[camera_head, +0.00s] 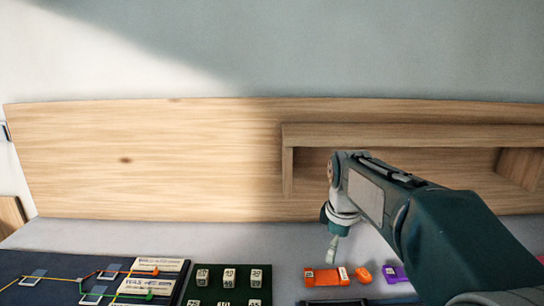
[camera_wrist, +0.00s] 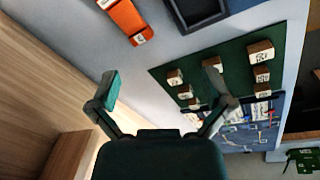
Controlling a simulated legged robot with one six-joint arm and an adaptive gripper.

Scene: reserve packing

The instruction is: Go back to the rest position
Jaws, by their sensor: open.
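My gripper (camera_head: 333,248) hangs from my raised arm at the right of centre in the head view, pointing down over the grey table. In the wrist view its two fingers (camera_wrist: 162,78) stand wide apart with nothing between them. An orange block (camera_head: 327,276) with white labels lies on the table below and close to it in the head view. The same orange block shows at the top left of the wrist view (camera_wrist: 127,19). The gripper appears apart from everything on the table.
A dark green mat (camera_head: 212,289) with several labelled wooden blocks lies left of my gripper. A dark board with coloured lines (camera_head: 62,267) is at the far left. A purple piece (camera_head: 396,273) lies to the right. A dark tray (camera_wrist: 178,17) and a wooden shelf (camera_head: 400,132) are nearby.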

